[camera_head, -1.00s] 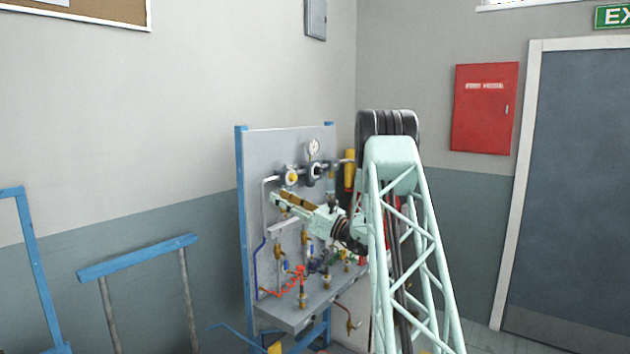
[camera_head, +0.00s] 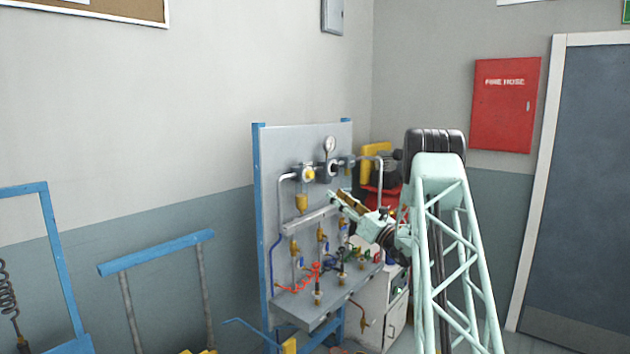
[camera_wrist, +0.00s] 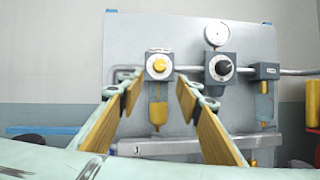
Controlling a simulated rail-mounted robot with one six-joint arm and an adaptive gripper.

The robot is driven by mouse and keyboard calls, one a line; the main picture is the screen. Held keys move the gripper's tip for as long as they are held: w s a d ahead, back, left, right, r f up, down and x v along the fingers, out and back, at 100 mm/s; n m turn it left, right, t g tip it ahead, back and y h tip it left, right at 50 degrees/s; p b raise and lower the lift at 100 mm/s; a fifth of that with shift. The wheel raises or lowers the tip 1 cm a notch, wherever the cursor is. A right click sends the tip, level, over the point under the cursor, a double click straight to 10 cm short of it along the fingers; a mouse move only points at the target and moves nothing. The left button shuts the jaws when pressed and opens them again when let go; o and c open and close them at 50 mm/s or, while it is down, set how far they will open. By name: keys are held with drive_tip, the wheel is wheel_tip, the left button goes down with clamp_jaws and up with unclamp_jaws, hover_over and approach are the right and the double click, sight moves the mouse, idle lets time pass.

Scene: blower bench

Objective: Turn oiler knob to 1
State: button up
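A yellow round knob (camera_wrist: 159,66) sits on a dark block at the left of the panel's upper pipe, with a small unreadable label above it and an amber bowl (camera_wrist: 158,112) below. It also shows in the head view (camera_head: 309,174). It looks like the oiler knob, but its scale and setting are too small to read. My gripper (camera_wrist: 158,86) is open and empty. In the wrist view its two brown-padded fingers frame the knob and bowl, apart from them. In the head view my gripper (camera_head: 337,200) is to the knob's lower right.
A regulator with a black knob (camera_wrist: 222,68) and a round gauge (camera_wrist: 217,34) is right of the yellow knob. Farther right is a labelled block (camera_wrist: 265,72) with a clear bowl. A horizontal rail (camera_head: 308,222) and several valves and hoses lie below.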

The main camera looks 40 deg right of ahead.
sight(312, 176)
drive_tip(key=shift+x, duration=6.75)
drive_tip(key=c, duration=0.8)
drive_tip(key=shift+c, duration=0.2)
